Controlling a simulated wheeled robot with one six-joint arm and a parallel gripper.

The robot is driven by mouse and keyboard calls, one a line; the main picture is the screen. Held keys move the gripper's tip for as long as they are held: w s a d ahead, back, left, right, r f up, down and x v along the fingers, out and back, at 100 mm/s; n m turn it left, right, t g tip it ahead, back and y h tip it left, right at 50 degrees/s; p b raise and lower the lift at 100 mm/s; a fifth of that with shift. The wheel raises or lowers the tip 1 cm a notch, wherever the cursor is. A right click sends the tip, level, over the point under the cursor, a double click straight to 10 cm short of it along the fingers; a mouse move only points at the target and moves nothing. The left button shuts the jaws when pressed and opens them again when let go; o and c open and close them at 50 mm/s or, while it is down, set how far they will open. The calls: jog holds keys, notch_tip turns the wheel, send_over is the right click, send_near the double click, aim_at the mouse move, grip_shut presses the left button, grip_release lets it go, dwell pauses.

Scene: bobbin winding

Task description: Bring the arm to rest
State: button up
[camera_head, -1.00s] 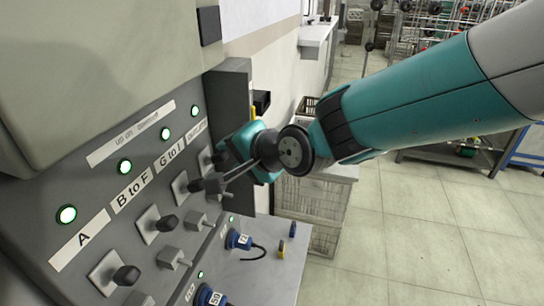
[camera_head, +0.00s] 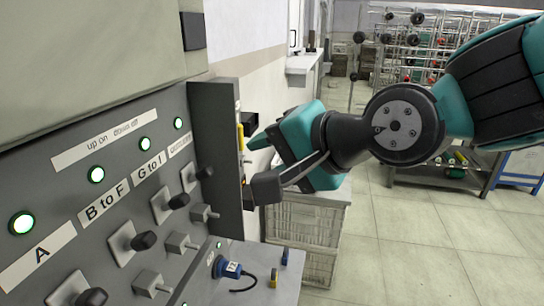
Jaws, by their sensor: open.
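My gripper (camera_head: 258,165) is open and empty, in the air right of the grey control panel (camera_head: 60,172). One finger points left at the panel's side edge and the other, dark finger sits lower. My arm reaches in from the upper right. The panel carries black-knobbed switches, such as the one (camera_head: 144,240) under the "B to F" label. Four green lamps glow above the labels, one of them the lamp (camera_head: 96,174) over "B to F". The gripper stands apart from the switches.
A blue plug (camera_head: 228,268) with a black cable is on the grey ledge below the panel. White crates (camera_head: 305,222) stand behind my gripper. A rack of bobbins (camera_head: 425,50) and a cart (camera_head: 440,172) are farther back. The tiled floor (camera_head: 410,245) at right is clear.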

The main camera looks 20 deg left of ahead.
jog(key=s+d+f+n+g+h+b, duration=0.1)
jog(key=s+d+f, duration=0.3)
jog(key=d, duration=0.5)
jog(key=s+d+f+n+g+h+b, duration=0.1)
jog(key=s+d+f+n+h, duration=0.3)
jog(key=d, duration=0.6)
jog(key=s+d+f+n+g+h+b, duration=0.2)
jog(key=s+d+f+n, duration=0.1)
jog(key=d, duration=0.6)
jog(key=shift+s+d+f+h+b, duration=0.2)
jog(key=shift+s+f+h+b, duration=0.1)
jog(key=shift+s+f, duration=0.25)
jog(key=shift+c, duration=0.4)
jog(key=shift+s, duration=0.1)
